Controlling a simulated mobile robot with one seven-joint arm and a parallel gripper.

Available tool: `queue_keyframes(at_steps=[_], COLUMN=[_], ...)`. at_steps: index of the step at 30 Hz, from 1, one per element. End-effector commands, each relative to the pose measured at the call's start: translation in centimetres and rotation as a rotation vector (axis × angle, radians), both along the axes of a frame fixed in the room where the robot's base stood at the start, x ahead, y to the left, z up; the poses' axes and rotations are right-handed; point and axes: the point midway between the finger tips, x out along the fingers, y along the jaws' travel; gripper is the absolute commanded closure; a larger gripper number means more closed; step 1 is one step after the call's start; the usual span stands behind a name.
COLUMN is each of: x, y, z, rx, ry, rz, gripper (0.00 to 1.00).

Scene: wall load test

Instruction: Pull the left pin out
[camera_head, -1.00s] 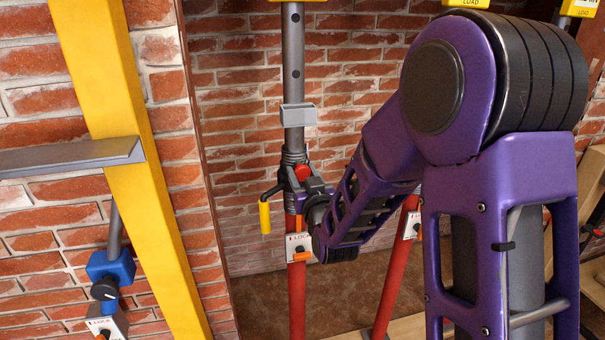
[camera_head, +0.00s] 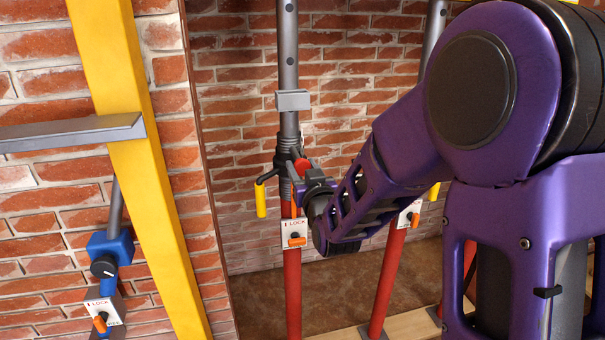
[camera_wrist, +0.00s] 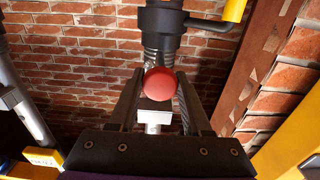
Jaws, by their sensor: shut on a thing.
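The left prop has a grey upper tube (camera_head: 288,60), a dark threaded collar (camera_head: 288,150) and a red lower tube (camera_head: 293,300). The left pin's red knob (camera_head: 301,165) shows at the collar, and also in the wrist view (camera_wrist: 160,84). My gripper (camera_head: 305,176) is at the collar's right side, shut on the pin. In the wrist view its fingers (camera_wrist: 160,95) stand either side of the knob. The pin's shaft is hidden; I cannot tell how far it sits in the prop.
A crank with a yellow handle (camera_head: 260,200) sticks out left of the collar. A lock plate (camera_head: 295,233) is below my gripper. A second red prop (camera_head: 385,290) stands to the right. A yellow post (camera_head: 140,150) and a blue-clamped brace (camera_head: 110,250) are at left.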

Motion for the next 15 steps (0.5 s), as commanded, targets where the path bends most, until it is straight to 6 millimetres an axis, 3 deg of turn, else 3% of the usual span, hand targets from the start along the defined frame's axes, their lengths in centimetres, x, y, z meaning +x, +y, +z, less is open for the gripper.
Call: queue_keyframes(at_steps=[9,10,15], x=[-0.20,-0.21,-0.17], y=[-0.06,-0.06,-0.05], z=[-0.20,-0.21,-0.18], rx=[-0.002,-0.002,-0.001], ry=[0.006,0.006,0.005], rz=[0.000,0.000,0.000], gripper=[1.00,0.48,0.21])
